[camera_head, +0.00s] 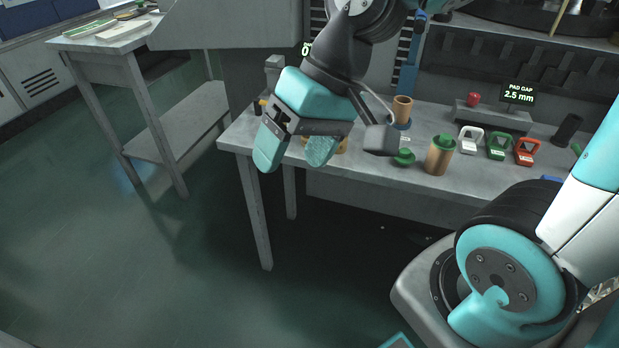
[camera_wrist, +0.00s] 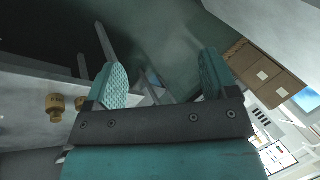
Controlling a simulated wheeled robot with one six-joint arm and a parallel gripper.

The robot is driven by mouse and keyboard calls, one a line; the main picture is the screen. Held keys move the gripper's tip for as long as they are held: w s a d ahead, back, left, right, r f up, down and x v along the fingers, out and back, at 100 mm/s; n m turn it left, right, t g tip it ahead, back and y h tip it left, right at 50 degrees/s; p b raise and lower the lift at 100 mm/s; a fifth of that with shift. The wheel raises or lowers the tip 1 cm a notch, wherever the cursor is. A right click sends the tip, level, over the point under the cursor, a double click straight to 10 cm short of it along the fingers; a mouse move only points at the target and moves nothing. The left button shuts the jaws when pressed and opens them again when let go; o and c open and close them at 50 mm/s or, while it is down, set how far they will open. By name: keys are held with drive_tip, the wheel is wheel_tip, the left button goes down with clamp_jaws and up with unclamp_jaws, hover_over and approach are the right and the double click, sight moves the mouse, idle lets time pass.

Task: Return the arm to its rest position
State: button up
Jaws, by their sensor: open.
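My gripper (camera_head: 296,158) is in the upper middle of the head view, in front of the left part of the grey workbench (camera_head: 236,138). Its two teal fingers hang down, apart, with nothing between them. In the wrist view my gripper (camera_wrist: 162,80) also shows both textured pads spread wide and empty. The arm reaches down from the top of the head view, and its upper links are cut off by the frame edge.
The bench holds a brown cup (camera_head: 402,108), a brown cylinder with a green top (camera_head: 439,156), and white (camera_head: 471,139), green (camera_head: 499,146) and red (camera_head: 527,151) clamp-like pieces. A side table (camera_head: 105,44) stands left. Open floor (camera_head: 120,250) lies in front.

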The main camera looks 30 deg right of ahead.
drive_tip(key=s+a+n+h, duration=0.1)
drive_tip(key=s+a+n, duration=0.1)
drive_tip(key=s+n, duration=0.3)
drive_tip(key=shift+s+r+n+g, duration=0.3)
drive_tip(key=shift+s+r+g, duration=0.1)
drive_tip(key=shift+s, duration=0.4)
wheel_tip(320, 180, up, 14)
drive_tip(key=p, duration=1.4)
drive_tip(key=shift+r+p, duration=0.25)
drive_tip(key=shift+p, duration=0.05)
